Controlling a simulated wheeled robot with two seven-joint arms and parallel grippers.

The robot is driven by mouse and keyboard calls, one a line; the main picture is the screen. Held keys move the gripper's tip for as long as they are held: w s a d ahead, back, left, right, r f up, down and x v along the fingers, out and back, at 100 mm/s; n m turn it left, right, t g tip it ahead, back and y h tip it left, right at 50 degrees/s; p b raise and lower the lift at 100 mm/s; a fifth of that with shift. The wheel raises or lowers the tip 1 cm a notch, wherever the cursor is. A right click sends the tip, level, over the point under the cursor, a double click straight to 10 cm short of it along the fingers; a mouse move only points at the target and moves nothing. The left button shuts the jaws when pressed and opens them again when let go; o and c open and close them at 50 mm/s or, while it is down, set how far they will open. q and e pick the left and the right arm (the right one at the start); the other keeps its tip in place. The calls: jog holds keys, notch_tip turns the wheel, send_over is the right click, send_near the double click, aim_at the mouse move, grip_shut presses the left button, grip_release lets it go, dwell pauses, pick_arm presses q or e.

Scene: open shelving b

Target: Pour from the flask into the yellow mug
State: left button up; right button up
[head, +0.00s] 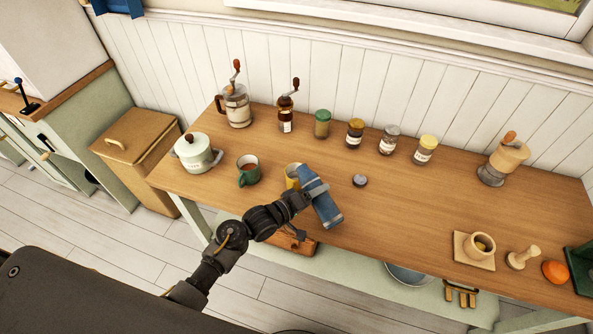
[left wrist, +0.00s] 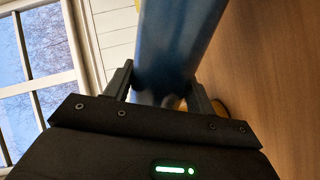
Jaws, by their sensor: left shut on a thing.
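The blue flask (head: 323,206) is held in my left gripper (head: 306,197), whose fingers are shut around its body. In the head view the flask is tilted, its upper-left end close beside the yellow mug (head: 291,171). The flask and arm cover part of the mug, and I cannot tell whether they touch or whether anything flows. In the left wrist view the flask (left wrist: 178,45) passes between the fingers (left wrist: 165,88), with a bit of yellow behind it. My right gripper is not in view.
A green mug (head: 248,172) and a white lidded pot (head: 196,153) stand left of the yellow mug. A small round lid (head: 360,181) lies to the right. Jars and grinders line the back of the wooden table (head: 400,210). The table's middle right is clear.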

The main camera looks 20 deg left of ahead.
aim_at(314, 185)
pick_arm(q)
jog(key=shift+r+n, duration=0.25)
jog(key=shift+n, duration=0.05)
jog(key=shift+r+p, duration=0.15)
jog(key=shift+p, duration=0.3)
jog(key=shift+w+a+r+n+g+p, duration=0.3)
jog(key=shift+r+n+p, duration=0.35)
jog(key=shift+p, duration=0.6)
jog(key=shift+r+n+h+p, duration=0.4)
jog(key=shift+r+n+p, duration=0.4)
jog(key=shift+p, duration=0.85)
dwell(1.9)
